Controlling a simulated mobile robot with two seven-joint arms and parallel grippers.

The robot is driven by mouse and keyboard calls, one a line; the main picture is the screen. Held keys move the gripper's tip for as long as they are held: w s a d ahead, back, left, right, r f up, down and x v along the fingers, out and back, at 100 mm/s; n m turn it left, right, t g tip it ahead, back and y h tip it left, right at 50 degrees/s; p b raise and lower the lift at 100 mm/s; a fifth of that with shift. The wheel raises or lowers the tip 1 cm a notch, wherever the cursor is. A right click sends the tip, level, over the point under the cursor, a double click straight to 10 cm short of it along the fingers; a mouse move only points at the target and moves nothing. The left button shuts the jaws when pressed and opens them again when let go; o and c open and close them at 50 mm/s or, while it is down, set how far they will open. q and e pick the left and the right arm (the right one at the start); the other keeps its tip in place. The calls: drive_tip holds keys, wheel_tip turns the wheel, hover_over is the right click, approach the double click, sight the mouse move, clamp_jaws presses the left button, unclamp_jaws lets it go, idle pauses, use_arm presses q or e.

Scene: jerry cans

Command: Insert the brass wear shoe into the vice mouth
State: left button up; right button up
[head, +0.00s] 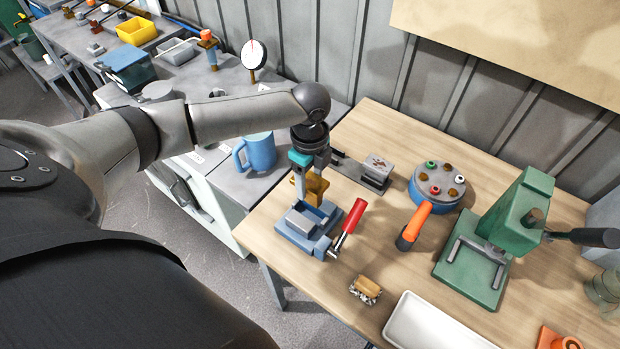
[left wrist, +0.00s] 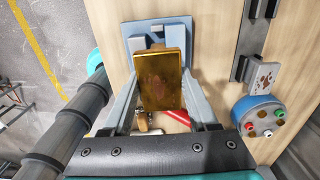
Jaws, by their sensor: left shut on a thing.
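The brass wear shoe (head: 314,188) is a yellow metal block. My left gripper (head: 310,180) points down and is shut on it, with one finger on each side. The blue-grey vice (head: 300,238) with a red handle (head: 352,216) stands near the left edge of the wooden table. In the head view the shoe shows just behind and above the vice's open mouth (head: 312,212). In the left wrist view the shoe (left wrist: 163,82) covers part of the vice (left wrist: 141,35), hiding much of its mouth. Whether they touch, I cannot tell. My right gripper is not in view.
A metal slide block (head: 376,168), a round blue holder (head: 437,188), an orange-handled tool (head: 414,226) and a green press (head: 505,235) stand to the right. A brush (head: 366,290) and white tray (head: 430,325) lie in front. A blue mug (head: 260,151) stands left on the grey bench.

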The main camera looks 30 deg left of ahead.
sight(310, 201)
use_arm(q)
drive_tip(key=shift+p, duration=0.5)
drive_tip(key=shift+d+f+b, duration=0.1)
drive_tip(key=shift+f+b, duration=0.95)
drive_tip(key=shift+f, duration=1.05)
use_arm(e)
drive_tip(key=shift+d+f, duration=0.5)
use_arm(q)
drive_tip(key=shift+p, duration=0.3)
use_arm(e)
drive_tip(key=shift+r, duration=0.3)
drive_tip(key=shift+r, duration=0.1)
use_arm(q)
drive_tip(key=shift+p, duration=0.4)
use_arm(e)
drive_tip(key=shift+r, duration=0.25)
use_arm(q)
drive_tip(key=shift+f+b, duration=1.1)
drive_tip(key=shift+f, duration=0.8)
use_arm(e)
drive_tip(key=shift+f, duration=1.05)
